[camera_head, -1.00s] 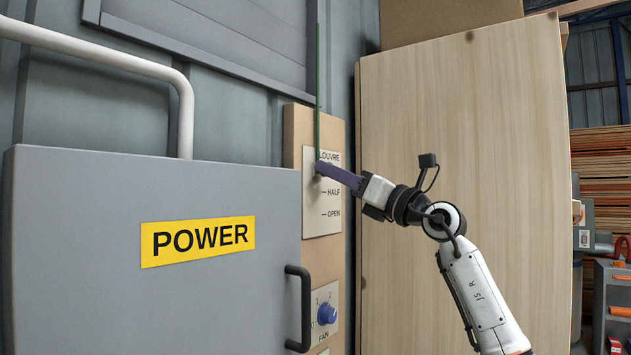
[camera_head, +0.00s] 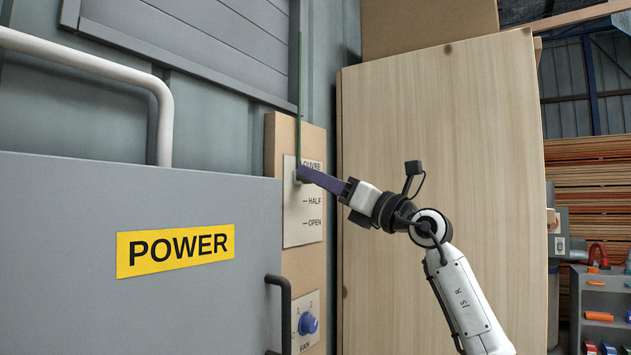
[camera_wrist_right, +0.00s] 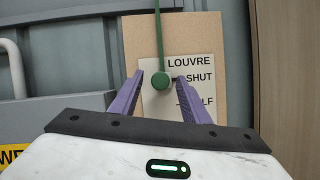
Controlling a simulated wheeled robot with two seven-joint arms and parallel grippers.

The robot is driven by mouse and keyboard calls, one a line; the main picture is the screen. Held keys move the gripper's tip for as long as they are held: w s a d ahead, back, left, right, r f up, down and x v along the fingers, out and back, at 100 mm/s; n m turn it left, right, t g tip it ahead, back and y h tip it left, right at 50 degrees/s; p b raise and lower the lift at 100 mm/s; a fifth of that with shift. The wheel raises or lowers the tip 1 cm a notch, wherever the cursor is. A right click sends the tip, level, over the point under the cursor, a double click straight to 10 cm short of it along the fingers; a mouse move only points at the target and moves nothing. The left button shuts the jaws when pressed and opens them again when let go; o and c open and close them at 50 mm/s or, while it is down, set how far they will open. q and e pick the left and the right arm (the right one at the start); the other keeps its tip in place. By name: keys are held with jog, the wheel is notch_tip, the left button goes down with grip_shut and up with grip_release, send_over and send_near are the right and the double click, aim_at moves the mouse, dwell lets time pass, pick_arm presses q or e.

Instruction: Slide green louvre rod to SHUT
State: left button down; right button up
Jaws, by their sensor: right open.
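The thin green louvre rod (camera_head: 300,90) hangs vertically in front of the wall, and it also shows in the right wrist view (camera_wrist_right: 160,30). The round green knob (camera_wrist_right: 160,81) at its lower end is level with the SHUT mark on the louvre label plate (camera_head: 291,226). My right gripper (camera_wrist_right: 159,79) is open, with one purple finger on each side of the knob and a small gap visible. In the head view, my right gripper (camera_head: 301,174) covers most of the knob and the SHUT word. HALF and OPEN are readable below. My left gripper is out of view.
A grey POWER cabinet (camera_head: 80,300) with a black handle (camera_head: 285,310) stands at the left, near the plate. A blue fan knob (camera_head: 307,323) sits below the plate. A tall wooden panel (camera_head: 440,130) stands right of it, behind my right arm.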

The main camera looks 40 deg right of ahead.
jog(key=b+v, duration=0.3)
jog(key=v, duration=0.6)
jog(key=shift+b, duration=0.4)
jog(key=shift+s, duration=0.1)
